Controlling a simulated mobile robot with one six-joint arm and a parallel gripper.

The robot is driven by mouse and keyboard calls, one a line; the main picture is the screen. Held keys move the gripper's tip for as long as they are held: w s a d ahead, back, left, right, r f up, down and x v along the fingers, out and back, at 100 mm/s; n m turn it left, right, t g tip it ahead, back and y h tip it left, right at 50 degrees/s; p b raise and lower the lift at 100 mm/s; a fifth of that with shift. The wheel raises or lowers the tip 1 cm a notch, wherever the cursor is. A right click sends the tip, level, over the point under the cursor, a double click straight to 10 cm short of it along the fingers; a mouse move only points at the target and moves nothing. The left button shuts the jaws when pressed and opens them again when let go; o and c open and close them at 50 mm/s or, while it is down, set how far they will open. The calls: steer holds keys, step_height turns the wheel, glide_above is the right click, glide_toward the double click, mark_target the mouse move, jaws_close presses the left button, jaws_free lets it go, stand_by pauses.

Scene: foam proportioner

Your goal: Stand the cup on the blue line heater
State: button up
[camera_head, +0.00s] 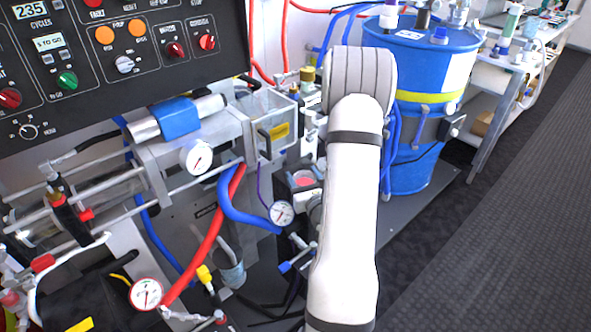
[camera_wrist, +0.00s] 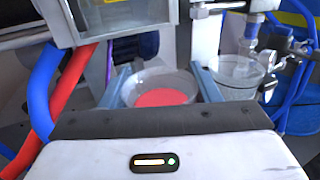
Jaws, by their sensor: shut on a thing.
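The cup (camera_wrist: 160,82) is clear with red contents, and it sits between the two fingers of my gripper (camera_wrist: 162,88) in the wrist view. The gripper is shut on it, and the cup looks roughly upright. In the head view the cup's red contents (camera_head: 304,179) show just left of my arm, and the arm hides most of the gripper. The blue line heater (camera_head: 178,118) appears to be the blue block around a silver cylinder, up and left of the cup in the head view. I cannot make it out in the wrist view.
Another clear cup (camera_wrist: 238,76) stands right of the gripper in the wrist view. A clear box (camera_head: 270,125) lies between heater and cup. Red hose (camera_head: 208,240), blue hose (camera_head: 240,208) and gauges (camera_head: 281,213) crowd nearby. A blue drum (camera_head: 415,170) stands right.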

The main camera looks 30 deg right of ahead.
steer(key=shift+w+f+b, duration=0.25)
steer(key=shift+w+b, duration=0.25)
steer(key=shift+b, duration=2.1)
steer(key=x, duration=0.5)
steer(key=shift+r+p, duration=0.35)
steer(key=shift+p, duration=0.05)
steer(key=w, duration=0.2)
steer(key=w+d+f, duration=0.1)
steer(key=w, duration=0.1)
steer(key=shift+d+f+b, duration=0.1)
steer(key=shift+b, duration=0.2)
steer(key=shift+f, duration=0.15)
steer(key=shift+f, duration=0.15)
steer(key=o, duration=1.1)
steer(key=shift+o, duration=0.2)
